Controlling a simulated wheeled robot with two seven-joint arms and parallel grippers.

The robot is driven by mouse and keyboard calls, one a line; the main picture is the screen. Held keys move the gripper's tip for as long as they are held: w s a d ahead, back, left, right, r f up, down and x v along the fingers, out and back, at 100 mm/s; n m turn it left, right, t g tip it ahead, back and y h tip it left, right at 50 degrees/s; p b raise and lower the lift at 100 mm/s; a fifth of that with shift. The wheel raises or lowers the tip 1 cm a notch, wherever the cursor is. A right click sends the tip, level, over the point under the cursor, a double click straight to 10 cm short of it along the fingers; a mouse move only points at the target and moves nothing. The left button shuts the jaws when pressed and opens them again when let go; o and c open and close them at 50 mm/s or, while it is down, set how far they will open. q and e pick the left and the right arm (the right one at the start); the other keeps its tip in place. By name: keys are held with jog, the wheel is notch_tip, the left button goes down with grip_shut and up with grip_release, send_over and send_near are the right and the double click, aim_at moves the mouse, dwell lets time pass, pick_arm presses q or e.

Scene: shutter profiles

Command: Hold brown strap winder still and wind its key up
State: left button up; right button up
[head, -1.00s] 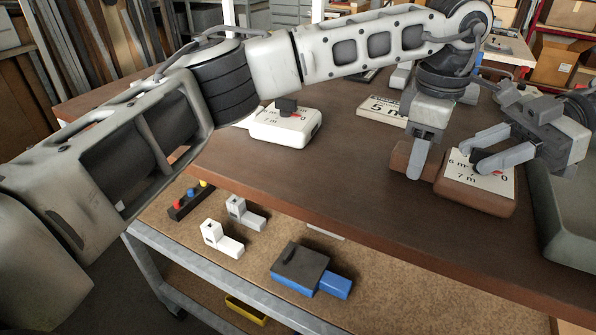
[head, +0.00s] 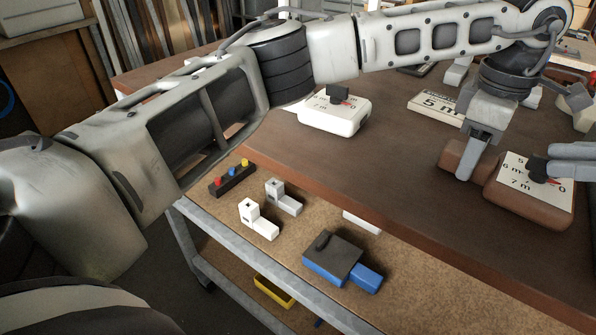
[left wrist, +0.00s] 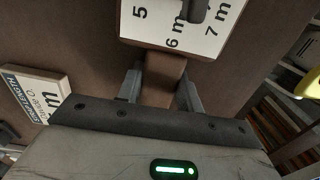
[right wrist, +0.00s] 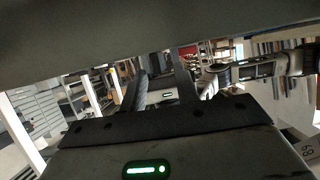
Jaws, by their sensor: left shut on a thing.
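The brown strap winder (head: 529,204) lies on the bench at the right of the head view, with a white dial face marked 5, 6 m, 7 m and 0. Its dark key (head: 538,169) stands on the dial, with a bit of red beside it. My left gripper (head: 466,170) is shut on the winder's brown end block (head: 451,158); the left wrist view shows the block (left wrist: 160,77) between both fingers. My right gripper (head: 553,160) is at the key from the right, fingers apart and level. Its body is out of the picture, and contact with the key cannot be told.
A white winder (head: 335,114) with a dark key sits further left on the bench. A sign reading 5 m (head: 437,107) lies behind.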

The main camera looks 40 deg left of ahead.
jog(key=v, duration=0.9)
jog(key=s+a+r+n+g+y, duration=0.3)
jog(key=s+a+y, duration=0.1)
jog(key=s+a, duration=0.65)
jog(key=s+a+r+n+g+y, duration=0.3)
jog(key=s+a+n+y, duration=0.1)
jog(key=s+a, duration=0.65)
jog(key=a+f+m+t, duration=0.7)
jog(key=a+f, duration=0.5)
jog(key=a, duration=0.2)
jog(key=shift+w+a+m+t+y, duration=0.15)
jog(key=shift+a+m+t+y, duration=0.15)
jog(key=shift+m+t, duration=0.15)
